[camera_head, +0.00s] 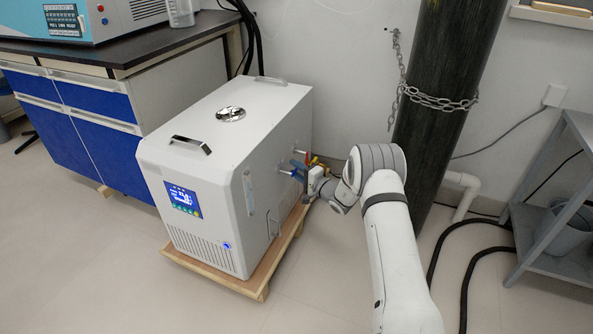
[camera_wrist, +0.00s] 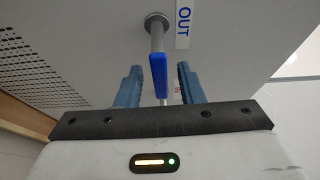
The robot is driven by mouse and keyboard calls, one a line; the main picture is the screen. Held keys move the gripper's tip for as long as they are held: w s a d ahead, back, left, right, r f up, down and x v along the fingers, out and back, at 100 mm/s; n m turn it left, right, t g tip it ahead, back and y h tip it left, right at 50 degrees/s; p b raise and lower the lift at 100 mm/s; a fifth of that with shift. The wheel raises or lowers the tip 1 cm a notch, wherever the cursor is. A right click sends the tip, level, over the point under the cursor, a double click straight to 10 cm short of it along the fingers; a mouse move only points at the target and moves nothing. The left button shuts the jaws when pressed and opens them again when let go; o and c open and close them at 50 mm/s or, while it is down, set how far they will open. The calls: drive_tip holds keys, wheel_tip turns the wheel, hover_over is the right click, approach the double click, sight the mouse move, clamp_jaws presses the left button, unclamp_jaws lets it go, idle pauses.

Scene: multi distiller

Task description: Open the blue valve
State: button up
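The blue valve (camera_wrist: 158,75) shows in the wrist view as a bright blue handle on a metal pipe (camera_wrist: 157,42), under an "OUT" label (camera_wrist: 183,22). My gripper (camera_wrist: 161,84) is open, with one blue-grey finger on each side of the handle and a visible gap on both sides. In the head view my gripper (camera_head: 305,178) is at the right side of the white machine (camera_head: 225,150), by the blue handle (camera_head: 287,172). My arm partly hides the valve area there.
The white machine stands on a wooden pallet (camera_head: 248,289). A dark gas cylinder (camera_head: 438,110) with a chain (camera_head: 440,101) stands behind my arm. A grey metal shelf (camera_head: 565,215) and black hoses (camera_head: 470,265) are at the right. Floor in front is clear.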

drive_tip(key=p+v, duration=0.2)
drive_tip(key=v, duration=0.5)
drive_tip(key=shift+s+d+p, duration=0.2)
drive_tip(key=shift+p, duration=0.2)
drive_tip(key=s+a+r+n+g+p, duration=0.15)
drive_tip(key=s+r+g+p, duration=0.4)
drive_tip(key=r, duration=0.65)
drive_tip(key=s+r+n+g+h+p, duration=0.1)
drive_tip(key=s+r+n+g+p, duration=0.15)
drive_tip(key=s+r+p, duration=0.75)
drive_tip(key=s+a+r+n+g+p, duration=0.1)
drive_tip(key=s+r+n+g+p, duration=0.3)
drive_tip(key=r, duration=1.1)
drive_tip(key=s+d+r+t+h+p, duration=0.1)
drive_tip(key=s+d+r+h+p, duration=0.5)
drive_tip(key=s+r, duration=0.6)
drive_tip(key=s+d+r+t+h+p, duration=0.1)
drive_tip(key=s+d+r+h+p, duration=0.5)
drive_tip(key=s+d+r+p, duration=0.5)
drive_tip(key=shift+s+d+r+t+p, duration=0.3)
drive_tip(key=shift+s+r+p, duration=0.15)
drive_tip(key=shift+s+r, duration=0.45)
